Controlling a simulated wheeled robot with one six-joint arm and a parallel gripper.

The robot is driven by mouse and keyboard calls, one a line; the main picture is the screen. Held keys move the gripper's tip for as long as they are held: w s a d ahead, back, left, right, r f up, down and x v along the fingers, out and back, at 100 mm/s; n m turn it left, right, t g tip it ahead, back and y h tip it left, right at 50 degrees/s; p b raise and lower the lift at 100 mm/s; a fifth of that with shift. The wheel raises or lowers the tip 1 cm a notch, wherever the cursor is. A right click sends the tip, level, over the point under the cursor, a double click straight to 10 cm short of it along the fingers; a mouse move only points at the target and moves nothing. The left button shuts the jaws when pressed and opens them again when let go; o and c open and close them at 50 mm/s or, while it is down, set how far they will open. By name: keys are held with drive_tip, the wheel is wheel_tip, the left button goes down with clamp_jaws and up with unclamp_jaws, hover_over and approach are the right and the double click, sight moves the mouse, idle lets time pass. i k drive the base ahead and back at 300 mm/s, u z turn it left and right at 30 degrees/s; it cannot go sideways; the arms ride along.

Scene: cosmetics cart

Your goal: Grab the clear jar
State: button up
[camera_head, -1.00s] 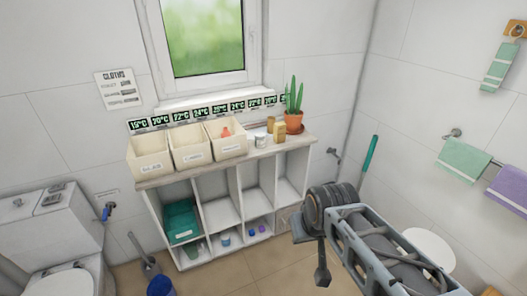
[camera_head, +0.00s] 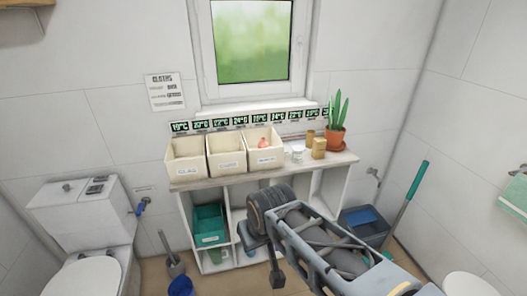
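A small whitish jar (camera_head: 298,156), which looks like the clear jar, stands on the shelf top right of the cream bins. At this size I cannot tell how see-through it is. The dark end of my arm, which looks like my gripper (camera_head: 277,274), hangs low in front of the shelf unit, below the jar and apart from it. Its fingers are too small and dark to show whether they are open. I see nothing held there.
Cream bins (camera_head: 186,171) line the left of the shelf top (camera_head: 225,180). Close to the jar are a tan box (camera_head: 319,148), a brownish container (camera_head: 310,137) and a potted plant (camera_head: 336,138). A toilet (camera_head: 85,230) is at left. My arm hides part of the cubbies.

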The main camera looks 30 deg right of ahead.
sight(298, 152)
drive_tip(key=u, duration=0.2)
drive_tip(key=i, duration=0.8)
drive_tip(key=z, duration=0.8)
drive_tip(key=i, duration=0.55)
drive_tip(key=z, duration=0.6)
